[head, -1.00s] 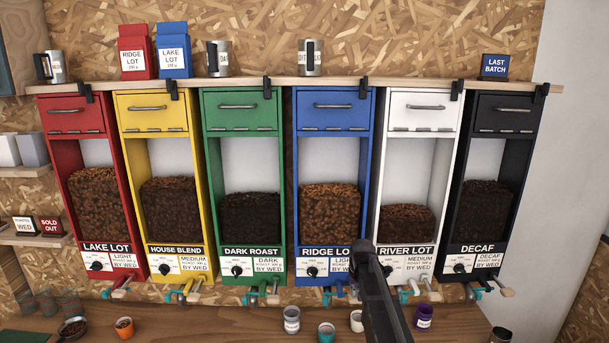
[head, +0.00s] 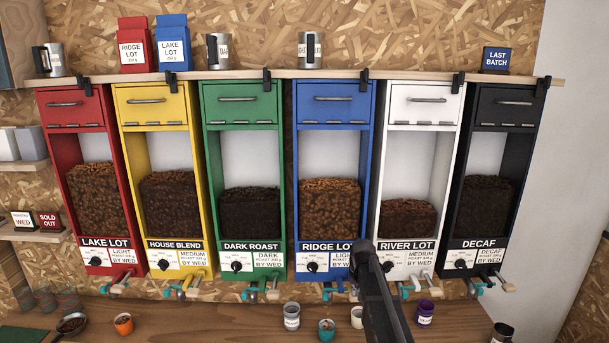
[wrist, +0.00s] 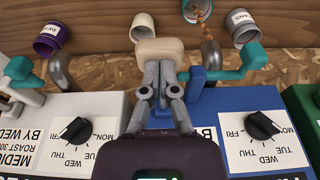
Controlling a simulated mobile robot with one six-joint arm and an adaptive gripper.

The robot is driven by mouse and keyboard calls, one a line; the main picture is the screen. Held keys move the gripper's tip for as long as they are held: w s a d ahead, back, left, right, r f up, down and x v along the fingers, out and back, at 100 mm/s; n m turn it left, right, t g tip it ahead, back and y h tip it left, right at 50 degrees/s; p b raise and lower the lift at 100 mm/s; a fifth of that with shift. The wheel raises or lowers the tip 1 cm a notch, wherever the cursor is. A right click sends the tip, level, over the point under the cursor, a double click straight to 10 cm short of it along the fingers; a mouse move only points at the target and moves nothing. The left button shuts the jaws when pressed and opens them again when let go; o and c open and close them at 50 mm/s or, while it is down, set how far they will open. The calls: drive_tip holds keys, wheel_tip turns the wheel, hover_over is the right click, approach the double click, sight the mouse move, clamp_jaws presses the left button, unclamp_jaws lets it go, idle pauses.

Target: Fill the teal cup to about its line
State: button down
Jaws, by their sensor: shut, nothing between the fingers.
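The teal cup (head: 326,331) stands on the wooden counter below the blue RIDGE LOT bin (head: 330,205), with brown beans showing inside. In the wrist view the cup (wrist: 191,14) is cut off by the top edge, and beans fall into it from the blue bin's grey spout (wrist: 211,58). Its line is not visible. My gripper (wrist: 158,82) is shut and empty, its fingertips at the cream-tipped end (wrist: 158,53) of the blue bin's lever. Exact contact is hard to tell. In the head view my arm hides this lever.
Near the teal cup stand a grey labelled cup (head: 291,316), a white cup (head: 357,317) and a purple cup (head: 425,312). The white RIVER LOT bin (head: 408,205) and green DARK ROAST bin (head: 240,210) flank the blue one. An orange cup (head: 123,324) stands farther left.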

drive_tip(key=shift+f+b, duration=1.3)
drive_tip(key=shift+f, duration=0.1)
drive_tip(key=shift+r, duration=0.2)
idle(4.8)
wheel_tip(320, 180, up, 8)
drive_tip(key=p, duration=0.8)
drive_tip(key=shift+r+p, duration=0.15)
drive_tip(key=shift+p, duration=0.2)
